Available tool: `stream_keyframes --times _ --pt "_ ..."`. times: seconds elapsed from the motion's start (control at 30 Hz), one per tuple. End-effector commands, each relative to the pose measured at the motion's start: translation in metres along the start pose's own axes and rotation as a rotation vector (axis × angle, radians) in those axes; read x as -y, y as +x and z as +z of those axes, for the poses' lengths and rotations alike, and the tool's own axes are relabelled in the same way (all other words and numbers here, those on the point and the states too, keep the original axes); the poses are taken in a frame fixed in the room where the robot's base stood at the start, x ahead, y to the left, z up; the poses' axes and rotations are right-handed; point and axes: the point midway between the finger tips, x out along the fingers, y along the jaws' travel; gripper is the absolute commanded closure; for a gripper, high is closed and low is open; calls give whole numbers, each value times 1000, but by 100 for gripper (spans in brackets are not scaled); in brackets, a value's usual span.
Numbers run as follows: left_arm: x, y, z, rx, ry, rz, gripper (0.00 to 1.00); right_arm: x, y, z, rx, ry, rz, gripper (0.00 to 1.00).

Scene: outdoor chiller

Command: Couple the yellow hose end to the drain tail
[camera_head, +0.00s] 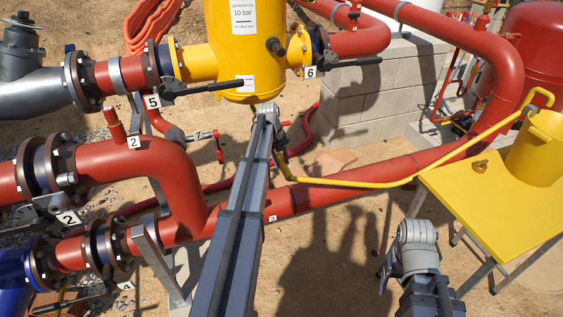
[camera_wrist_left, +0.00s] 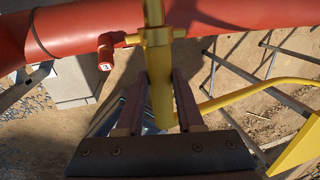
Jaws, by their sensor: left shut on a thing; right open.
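My left gripper (camera_head: 280,138) is below the yellow vessel (camera_head: 231,45) in the head view. In the left wrist view its two fingers (camera_wrist_left: 158,103) are shut on the yellow hose end (camera_wrist_left: 160,88). The yellow hose (camera_head: 350,184) runs from there to the right. A yellow-brass tail with a cross-piece (camera_wrist_left: 153,36), seemingly the drain tail, is in line with the hose end in the wrist view. I cannot tell whether they touch or are apart. In the head view the vessel and arm hide the tail. My right gripper (camera_head: 384,273) is open and empty at lower right.
A yellow table (camera_head: 500,205) with a yellow bucket (camera_head: 538,150) stands at right; the hose reaches the bucket. A thick red pipe (camera_head: 345,180) crosses below the vessel. A red valve handle (camera_wrist_left: 105,50) is beside the tail. Grey block masonry (camera_head: 350,100) stands behind.

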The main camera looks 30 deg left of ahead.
Motion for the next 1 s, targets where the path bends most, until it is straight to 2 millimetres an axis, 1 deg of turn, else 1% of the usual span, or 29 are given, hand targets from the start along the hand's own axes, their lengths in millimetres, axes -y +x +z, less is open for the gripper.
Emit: stream_keyframes --times 0.1,0.4,1.0 --pt "0 0 7 0 0 0 100 0 0 0 0 0 0 34" --pt "0 0 19 0 0 0 100 0 0 0 0 0 0 34" --pt "0 0 22 0 0 0 100 0 0 0 0 0 0 34"
